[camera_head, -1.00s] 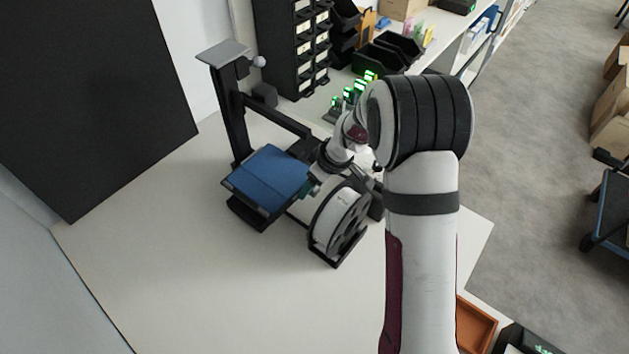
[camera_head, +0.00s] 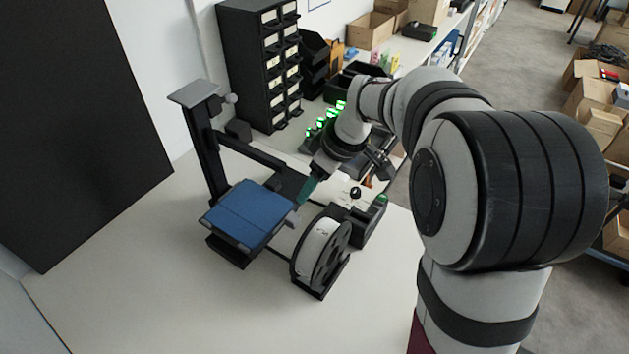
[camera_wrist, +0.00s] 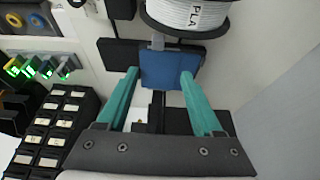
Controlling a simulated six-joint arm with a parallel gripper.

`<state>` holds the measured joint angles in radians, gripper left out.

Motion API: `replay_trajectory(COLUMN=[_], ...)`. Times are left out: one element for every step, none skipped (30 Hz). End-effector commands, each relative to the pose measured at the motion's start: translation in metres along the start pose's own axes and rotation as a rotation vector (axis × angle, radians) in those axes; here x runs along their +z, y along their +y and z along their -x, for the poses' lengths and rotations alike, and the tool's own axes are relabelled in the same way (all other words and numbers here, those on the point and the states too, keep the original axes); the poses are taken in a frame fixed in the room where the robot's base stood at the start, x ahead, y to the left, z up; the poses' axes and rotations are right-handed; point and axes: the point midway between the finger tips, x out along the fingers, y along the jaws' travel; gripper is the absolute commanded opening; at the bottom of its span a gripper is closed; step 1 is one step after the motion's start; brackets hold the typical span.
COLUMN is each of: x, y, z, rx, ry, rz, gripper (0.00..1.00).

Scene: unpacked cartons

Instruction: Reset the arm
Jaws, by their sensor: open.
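My gripper (camera_wrist: 160,82) is open in the wrist view, its two teal fingers spread apart with nothing between the tips. In the head view my gripper (camera_head: 306,190) hangs at the right side of the blue print bed (camera_head: 246,214) of a black printer frame. The bed also shows in the wrist view (camera_wrist: 170,68), beyond and between the fingers. Part of the gripper is hidden by my wrist in the head view.
A white filament spool (camera_head: 316,246) in a black holder stands close beside the bed. A black drawer cabinet (camera_head: 252,62) and green-lit devices (camera_head: 322,124) stand behind. The front left of the table (camera_head: 130,270) is clear.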

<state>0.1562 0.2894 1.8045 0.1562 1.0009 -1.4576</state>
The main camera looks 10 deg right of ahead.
Motion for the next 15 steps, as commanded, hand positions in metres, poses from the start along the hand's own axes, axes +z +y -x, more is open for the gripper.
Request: replay_trajectory(x=[0.000, 0.000, 0.000, 0.000, 0.000, 0.000, 0.000, 0.000, 0.000, 0.000, 0.000, 0.000, 0.001, 0.003, 0.009], y=[0.000, 0.000, 0.000, 0.000, 0.000, 0.000, 0.000, 0.000, 0.000, 0.000, 0.000, -0.001, -0.005, -0.012, -0.029], z=[0.001, 0.001, 0.001, 0.001, 0.001, 0.001, 0.001, 0.001, 0.001, 0.001, 0.001, 0.001, 0.003, 0.008, 0.017], rx=[0.000, 0.000, -0.001, -0.001, -0.001, -0.001, -0.001, 0.000, 0.000, -0.001, 0.000, -0.001, -0.004, -0.008, -0.017], ry=[0.000, 0.000, 0.000, 0.000, 0.000, 0.000, 0.000, 0.000, 0.000, 0.000, 0.000, 0.000, -0.003, -0.008, -0.024], rz=[0.000, 0.000, 0.000, 0.000, 0.000, 0.000, 0.000, 0.000, 0.000, 0.000, 0.000, -0.004, -0.019, -0.049, -0.122], gripper=[0.68, 0.68, 0.68, 0.68, 0.68, 0.68, 0.68, 0.68, 0.68, 0.68, 0.68, 0.68, 0.68, 0.68, 0.68])
